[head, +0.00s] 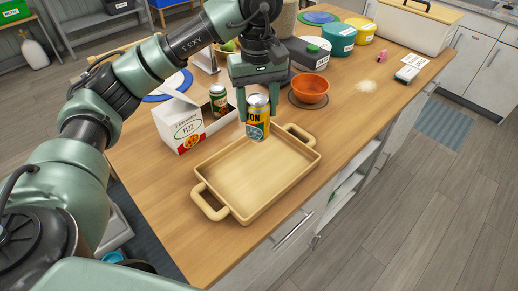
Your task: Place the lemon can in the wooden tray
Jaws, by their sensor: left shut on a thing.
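The lemon can (258,127), yellow and teal with a silver top, is upright between the fingers of my left gripper (258,110). My left gripper points down and is shut on it. The tray is pale, rectangular and empty, with a handle at each end, on the wooden counter. My right gripper is not in view.
A white box (181,126) and a green can (218,99) stand left of the lemon can. An orange bowl (310,90) sits on a dark round mat behind the tray. Several containers stand farther back. The counter (385,95) is mostly clear on the right.

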